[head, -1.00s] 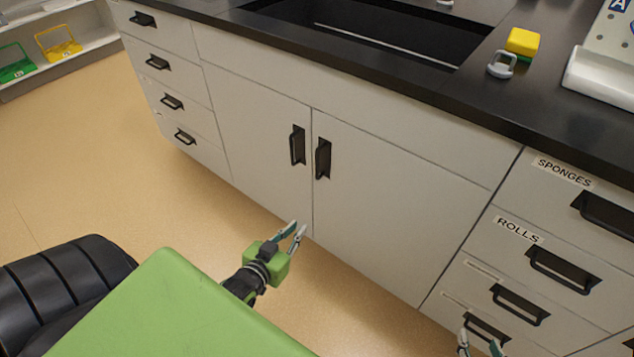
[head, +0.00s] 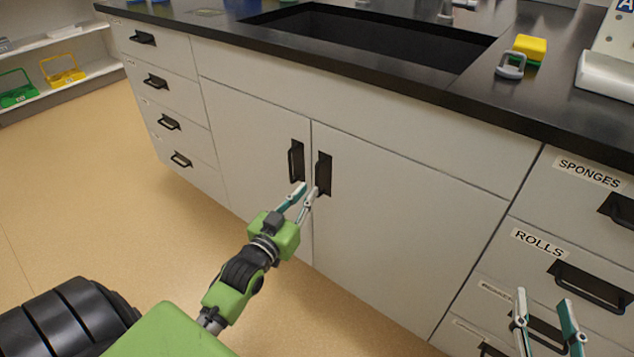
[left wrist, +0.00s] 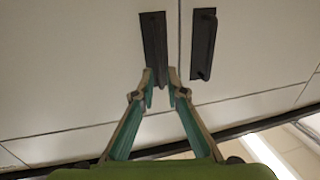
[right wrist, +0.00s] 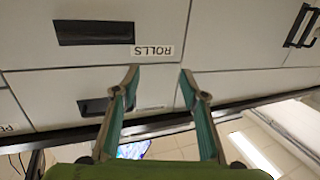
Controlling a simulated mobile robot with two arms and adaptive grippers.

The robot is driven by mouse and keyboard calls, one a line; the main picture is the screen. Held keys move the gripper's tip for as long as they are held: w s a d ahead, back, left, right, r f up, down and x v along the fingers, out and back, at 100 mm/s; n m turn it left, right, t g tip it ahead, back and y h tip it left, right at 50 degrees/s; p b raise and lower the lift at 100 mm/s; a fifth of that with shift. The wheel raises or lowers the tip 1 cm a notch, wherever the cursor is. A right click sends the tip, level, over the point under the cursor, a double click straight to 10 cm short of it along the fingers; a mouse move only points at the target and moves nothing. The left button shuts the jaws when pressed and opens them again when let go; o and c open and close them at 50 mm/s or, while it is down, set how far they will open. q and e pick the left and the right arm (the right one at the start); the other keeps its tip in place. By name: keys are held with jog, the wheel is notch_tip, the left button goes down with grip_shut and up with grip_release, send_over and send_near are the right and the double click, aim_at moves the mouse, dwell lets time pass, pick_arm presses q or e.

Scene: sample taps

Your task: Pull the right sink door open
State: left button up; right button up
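The right sink door (head: 400,215) is a pale cabinet front, closed flush beside the left sink door (head: 258,155). Its dark vertical handle (head: 323,174) is near the door's left edge. It also shows in the left wrist view (left wrist: 154,48), which is upside down. My left gripper (head: 306,190) is at one end of this handle. In the left wrist view my left gripper (left wrist: 161,76) is open, with a fingertip on either side of the handle's end; contact cannot be told. My right gripper (head: 543,298) is open and empty in front of the drawers; it also shows in the right wrist view (right wrist: 158,71).
The left door's handle (head: 296,160) is close beside. Labelled drawers (head: 510,235) with protruding handles stand at right, and more drawers (head: 165,100) at left. The black counter (head: 440,92) overhangs the doors. The floor (head: 110,210) in front is clear.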

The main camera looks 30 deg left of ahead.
aim_at(316, 180)
pick_arm(q)
jog(key=w, duration=0.2)
jog(key=w+b, duration=0.1)
jog(key=w, duration=0.3)
jog(key=shift+a, duration=0.35)
jog(key=shift+w, duration=0.2)
pick_arm(e)
notch_tip(316, 180, up, 9)
jog(key=s+t+y, duration=0.1)
jog(key=t, duration=0.3)
jog(key=shift+a+t+y, duration=0.3)
jog(key=shift+a+y, duration=0.1)
jog(key=shift+a, duration=0.05)
pick_arm(q)
grip_shut()
pick_arm(e)
jog(key=shift+f, duration=0.1)
pick_arm(q)
jog(key=shift+s, duration=0.1)
